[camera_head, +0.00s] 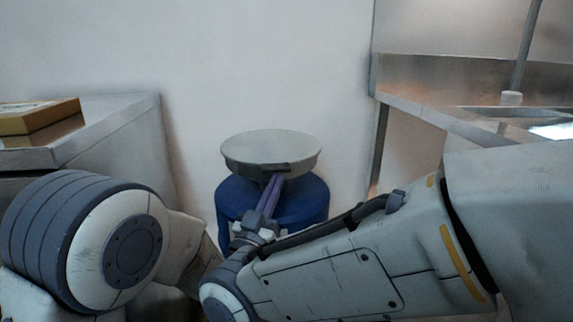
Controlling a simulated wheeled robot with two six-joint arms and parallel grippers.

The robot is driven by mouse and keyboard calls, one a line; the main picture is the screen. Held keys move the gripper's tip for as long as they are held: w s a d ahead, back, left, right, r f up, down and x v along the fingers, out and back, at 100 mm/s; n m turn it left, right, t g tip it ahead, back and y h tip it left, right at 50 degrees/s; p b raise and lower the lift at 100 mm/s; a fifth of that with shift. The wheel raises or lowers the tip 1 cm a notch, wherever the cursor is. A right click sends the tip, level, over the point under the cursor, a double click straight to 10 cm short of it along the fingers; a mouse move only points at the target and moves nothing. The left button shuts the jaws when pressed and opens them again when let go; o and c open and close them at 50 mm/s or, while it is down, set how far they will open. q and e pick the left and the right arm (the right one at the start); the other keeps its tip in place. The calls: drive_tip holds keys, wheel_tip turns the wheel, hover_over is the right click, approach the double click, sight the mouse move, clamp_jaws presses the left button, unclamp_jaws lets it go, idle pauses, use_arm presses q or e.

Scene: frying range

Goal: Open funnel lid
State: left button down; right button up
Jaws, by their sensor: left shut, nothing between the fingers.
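A round grey funnel lid (271,147) sits closed and level on top of a blue drum (305,203) in the middle of the view. A dark tab (262,169) sticks out at the lid's front edge. The funnel under the lid is mostly hidden. My left gripper (275,181) is shut and empty, with its purple fingers pointing up at the tab from below. The tips are right at the tab's underside; I cannot tell whether they touch it. My right gripper is not in view.
A metal counter (105,118) with a yellow-brown box (40,116) stands at the left. A steel counter (440,110) stands at the right. A plain wall (270,60) is behind the drum. My right arm crosses the front, hiding the drum's lower part.

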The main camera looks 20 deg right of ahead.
sight(271, 166)
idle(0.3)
use_arm(q)
drive_tip(key=r+p, duration=0.1)
drive_tip(key=r, duration=0.1)
drive_tip(key=w+r+p, duration=0.1)
drive_tip(key=r+p, duration=0.1)
drive_tip(key=r, duration=0.1)
drive_tip(key=shift+w+d+r, duration=0.1)
drive_tip(key=shift+w+r, duration=0.15)
drive_tip(key=shift+r, duration=0.1)
drive_tip(key=shift+w+r, duration=0.1)
drive_tip(key=shift+r, duration=0.05)
drive_tip(key=shift+w+r, duration=0.1)
drive_tip(key=shift+r, duration=0.05)
drive_tip(key=r+p, duration=0.1)
drive_tip(key=r, duration=0.1)
drive_tip(key=w+r+p, duration=0.1)
drive_tip(key=r+p, duration=0.1)
drive_tip(key=shift+d+r, duration=0.15)
drive_tip(key=shift+r, duration=0.25)
drive_tip(key=shift+f, duration=0.1)
drive_tip(key=shift+d, duration=0.1)
